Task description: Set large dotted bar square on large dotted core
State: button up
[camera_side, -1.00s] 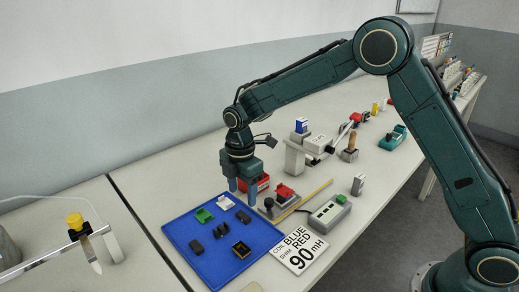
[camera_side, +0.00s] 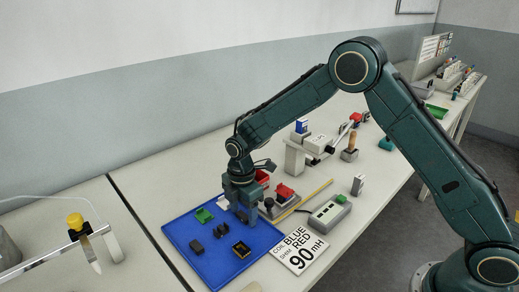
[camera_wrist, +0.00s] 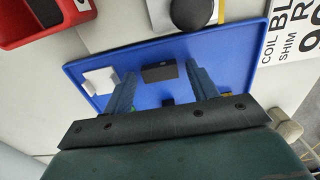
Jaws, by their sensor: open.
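My gripper (camera_side: 243,218) is low over the blue tray (camera_side: 178,235), jaws open. In the wrist view my gripper (camera_wrist: 161,73) has its fingers either side of a dark block (camera_wrist: 160,73), with visible gaps. Another dark piece (camera_wrist: 168,100) shows partly behind the gripper body. In the side view a dark block (camera_side: 196,246) and a dark piece (camera_side: 220,238) lie on the tray, beside a black piece with a yellowish inside (camera_side: 241,249). No dots can be made out, so I cannot tell which pieces are the large dotted bar and core.
A green piece (camera_side: 204,215) and a white piece (camera_wrist: 100,80) lie on the tray. A red bin (camera_wrist: 40,18), a dark round knob (camera_wrist: 195,12), a grey box with a green button (camera_side: 329,213) and a printed card (camera_side: 299,250) stand close by.

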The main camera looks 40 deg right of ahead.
aim_at(243, 215)
jog(key=c, duration=0.9)
jog(key=shift+r, duration=0.1)
jog(key=shift+r, duration=0.1)
jog(key=shift+r, duration=2.3)
jog(key=shift+d+r, duration=0.1)
jog(key=shift+d+r+m, duration=0.45)
jog(key=shift+d+m, duration=0.25)
jog(key=shift+m, duration=0.3)
jog(key=shift+s+d+r+m, duration=0.6)
jog(key=shift+d+r+m, duration=0.95)
jog(key=shift+m, duration=1.1)
jog(key=shift+s+d+r+m, duration=0.55)
jog(key=shift+d+r+m, duration=0.45)
jog(key=shift+d+m, duration=1.4)
jog(key=shift+s+d+r+m, duration=0.6)
jog(key=shift+d+r+m, duration=0.8)
jog(key=shift+m, duration=1.55)
